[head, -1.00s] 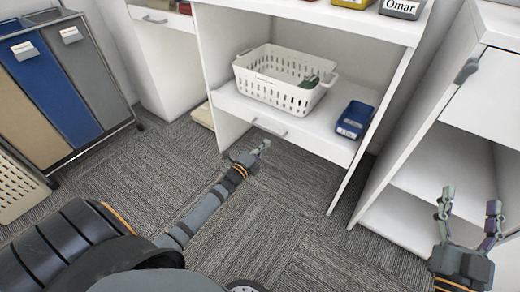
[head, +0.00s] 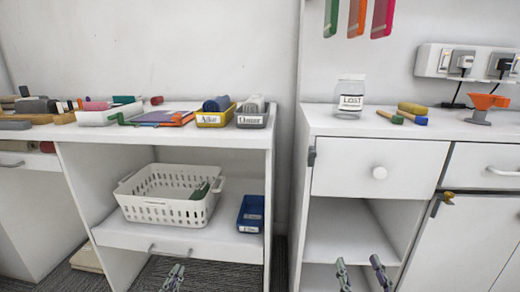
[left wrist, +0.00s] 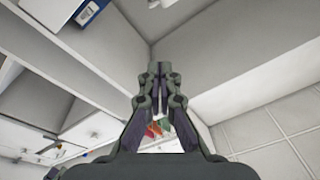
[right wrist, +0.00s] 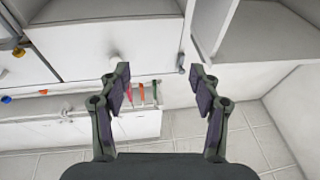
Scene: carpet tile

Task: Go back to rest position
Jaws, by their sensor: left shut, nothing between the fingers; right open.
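My left gripper (head: 173,277) is at the bottom edge of the head view, in front of the white shelf unit. Its fingers are together and empty, as the left wrist view (left wrist: 159,85) also shows. My right gripper (head: 362,272) is at the bottom of the head view, in front of the open shelf of the right cabinet. Its fingers are spread with nothing between them, as the right wrist view (right wrist: 160,88) also shows. Both grippers point upward and seem clear of the furniture. Most of both arms is out of view.
A white basket (head: 165,208) and a blue bin (head: 251,214) stand on the lower shelf (head: 225,243). Yellow (head: 216,119) and grey (head: 252,120) labelled bins stand above. A jar (head: 350,97) stands on the right cabinet, whose drawer (head: 350,171) is shut.

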